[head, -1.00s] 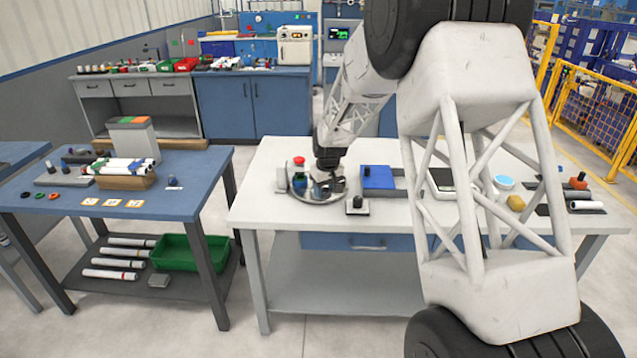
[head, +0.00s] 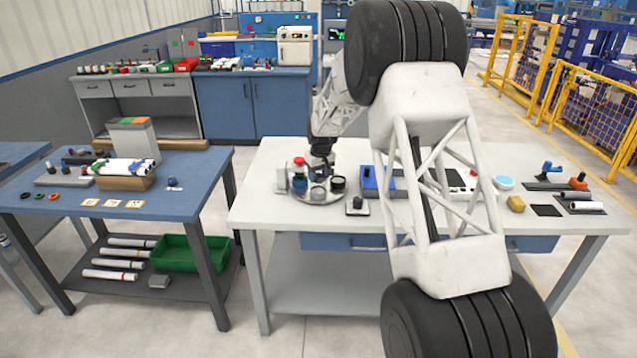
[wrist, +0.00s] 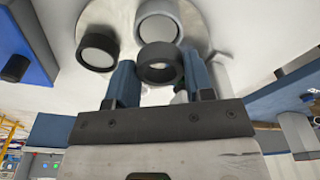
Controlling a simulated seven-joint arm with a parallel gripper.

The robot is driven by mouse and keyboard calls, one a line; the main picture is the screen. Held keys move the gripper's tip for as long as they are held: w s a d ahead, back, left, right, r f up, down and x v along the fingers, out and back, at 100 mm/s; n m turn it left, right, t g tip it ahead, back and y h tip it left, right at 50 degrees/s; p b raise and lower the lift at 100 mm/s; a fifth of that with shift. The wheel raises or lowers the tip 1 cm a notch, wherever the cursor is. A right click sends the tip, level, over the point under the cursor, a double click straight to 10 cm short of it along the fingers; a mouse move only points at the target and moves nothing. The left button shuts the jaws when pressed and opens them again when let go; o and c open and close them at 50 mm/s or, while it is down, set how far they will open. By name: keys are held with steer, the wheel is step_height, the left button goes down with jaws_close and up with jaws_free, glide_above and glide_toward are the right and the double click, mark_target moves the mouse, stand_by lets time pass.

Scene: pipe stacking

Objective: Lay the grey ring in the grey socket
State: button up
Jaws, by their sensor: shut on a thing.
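My gripper (wrist: 161,80) has its two blue fingers shut on a dark grey ring (wrist: 160,74). The ring is held close to the round plate (wrist: 117,17); its exact height is unclear. The light grey socket (wrist: 158,10) is on this plate, just beyond the ring in the wrist view, and the ring partly overlaps its near edge. The ring is not seated in it. A black-rimmed socket (wrist: 97,50) is to the left. In the head view my gripper (head: 320,170) is over the round plate on the white table; the held ring is too small to make out there.
A blue block (head: 369,182) stands right of the plate, and a small dark-topped block (head: 357,206) is in front. A red-topped piece (head: 299,163) and a blue piece (head: 299,184) are at the plate's left. The white table's (head: 262,210) front left is clear.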

mark_target(318, 191)
steer(key=shift+w+a, duration=0.1)
steer(key=shift+w, duration=0.25)
steer(key=shift+f, duration=1.75)
steer(key=shift+f, duration=0.6)
steer(key=o, duration=1)
steer(key=r, duration=0.4)
steer(key=s+r, duration=0.1)
steer(key=r, duration=0.8)
steer(key=shift+s+d, duration=0.15)
steer(key=shift+d, duration=0.25)
